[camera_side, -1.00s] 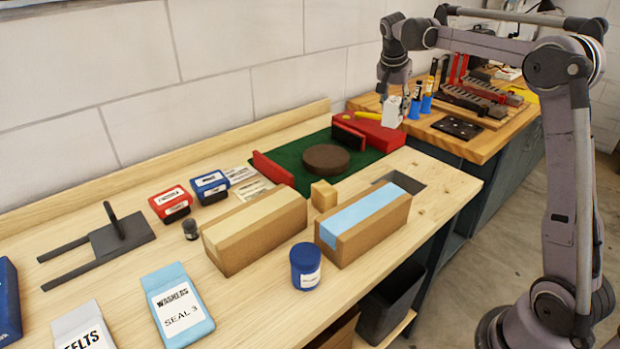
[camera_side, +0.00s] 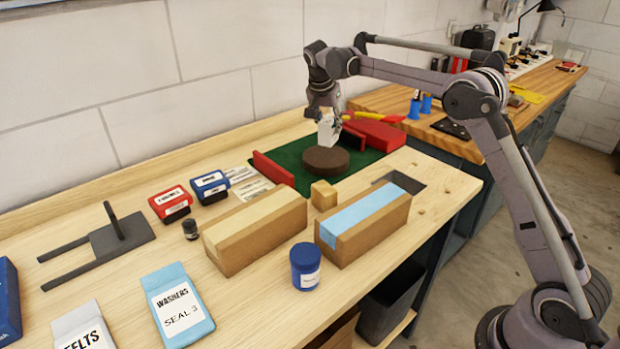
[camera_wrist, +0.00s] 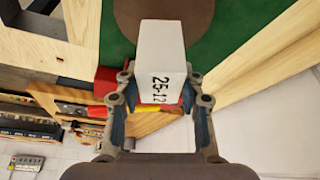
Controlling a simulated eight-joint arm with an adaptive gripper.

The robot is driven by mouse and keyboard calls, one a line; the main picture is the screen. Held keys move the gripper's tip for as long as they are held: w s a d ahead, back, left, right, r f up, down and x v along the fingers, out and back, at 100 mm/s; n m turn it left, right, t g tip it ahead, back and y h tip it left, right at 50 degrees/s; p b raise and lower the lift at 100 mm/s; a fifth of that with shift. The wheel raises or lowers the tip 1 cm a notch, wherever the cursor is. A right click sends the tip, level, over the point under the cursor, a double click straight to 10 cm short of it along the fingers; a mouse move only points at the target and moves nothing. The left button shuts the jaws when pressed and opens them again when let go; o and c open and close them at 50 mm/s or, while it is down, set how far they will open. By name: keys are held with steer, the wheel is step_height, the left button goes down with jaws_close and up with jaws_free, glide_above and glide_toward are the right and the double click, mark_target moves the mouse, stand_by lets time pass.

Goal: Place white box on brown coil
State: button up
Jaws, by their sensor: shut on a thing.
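The white box (camera_side: 327,132) is held in my gripper (camera_side: 328,112), which is shut on it. In the wrist view the box (camera_wrist: 161,55) shows the print "25-12" between the two fingers of my gripper (camera_wrist: 160,100). The brown coil (camera_side: 326,160) is a round, flat disc lying on a green mat (camera_side: 290,157). In the side view the box is just above the coil's far edge. Whether the box touches the coil cannot be told. In the wrist view part of the coil (camera_wrist: 185,12) shows behind the box's top end.
Red blocks (camera_side: 272,172) border the mat, with a red case (camera_side: 375,133) behind at right. A small wooden cube (camera_side: 323,195) and two cardboard boxes (camera_side: 255,232) (camera_side: 362,225) stand in front. Red and blue boxes (camera_side: 210,187) lie to the left.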

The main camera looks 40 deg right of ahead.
mark_target(327, 137)
steer(key=shift+w+a+f, duration=0.15)
steer(key=shift+a+f, duration=0.05)
steer(key=shift+f, duration=1.95)
steer(key=shift+f, duration=0.15)
steer(key=o, duration=1.2)
steer(key=shift+o, duration=0.2)
